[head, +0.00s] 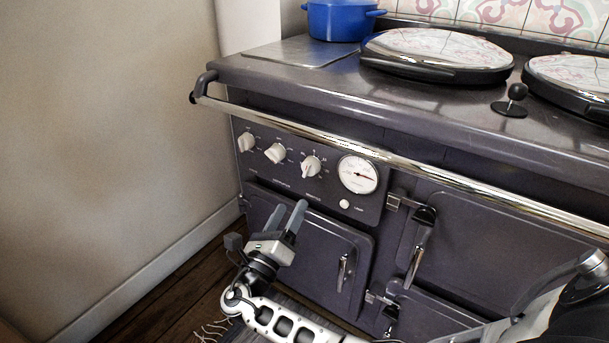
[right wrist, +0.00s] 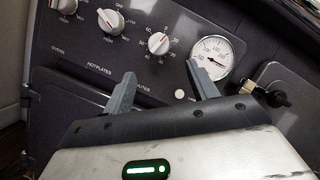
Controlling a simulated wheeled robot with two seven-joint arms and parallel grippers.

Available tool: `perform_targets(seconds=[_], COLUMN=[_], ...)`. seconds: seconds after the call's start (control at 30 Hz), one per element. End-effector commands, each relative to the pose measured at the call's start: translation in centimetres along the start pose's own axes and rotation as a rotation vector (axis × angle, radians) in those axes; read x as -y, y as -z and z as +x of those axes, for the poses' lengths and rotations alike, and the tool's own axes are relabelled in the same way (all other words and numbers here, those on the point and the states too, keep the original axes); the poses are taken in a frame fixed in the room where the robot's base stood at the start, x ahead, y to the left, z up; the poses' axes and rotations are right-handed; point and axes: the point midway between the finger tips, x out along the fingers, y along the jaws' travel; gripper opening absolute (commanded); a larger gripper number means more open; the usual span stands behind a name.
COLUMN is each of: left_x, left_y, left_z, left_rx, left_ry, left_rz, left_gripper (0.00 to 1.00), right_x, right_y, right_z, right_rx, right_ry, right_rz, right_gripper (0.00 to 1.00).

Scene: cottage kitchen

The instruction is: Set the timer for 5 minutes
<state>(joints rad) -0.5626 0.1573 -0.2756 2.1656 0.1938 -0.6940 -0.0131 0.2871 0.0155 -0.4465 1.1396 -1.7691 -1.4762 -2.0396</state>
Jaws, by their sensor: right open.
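The timer knob (head: 311,166) is a white dial on the dark control panel of the range, the third from the left, with a ring of minute numbers around it. It also shows in the right wrist view (right wrist: 158,43), just above the gap between my fingers. My right gripper (head: 288,212) is open and empty, below the knob and in front of the range, with its fingers pointing up toward the panel. In the right wrist view its two fingers (right wrist: 163,82) are spread apart. Nothing touches the knob. My left gripper is not in view.
Two other white knobs (head: 275,153) sit left of the timer, and a round gauge (head: 357,174) sits right of it. A chrome rail (head: 330,140) runs above the panel. Oven doors (head: 310,250) with handles lie below. A blue pot (head: 340,19) stands on top.

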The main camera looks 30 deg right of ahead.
Motion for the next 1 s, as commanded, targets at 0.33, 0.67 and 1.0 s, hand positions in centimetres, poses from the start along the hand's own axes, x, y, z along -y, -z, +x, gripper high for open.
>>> perform_targets(seconds=[0.33, 0.67, 1.0], left_x=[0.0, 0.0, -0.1], left_y=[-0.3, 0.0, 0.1], left_z=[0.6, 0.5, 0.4], left_rx=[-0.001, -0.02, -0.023], left_ry=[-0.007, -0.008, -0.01], left_rz=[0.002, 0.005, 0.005], left_gripper=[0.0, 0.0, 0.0], right_x=[0.0, -0.1, -0.1], right_y=[0.0, 0.0, 0.0], right_z=[7.4, 10.2, 10.2], right_rx=[0.001, 0.0, -0.001], right_ry=[0.002, -0.002, -0.002], right_rz=[0.001, 0.002, 0.002], right_gripper=[0.58, 0.58, 0.36])
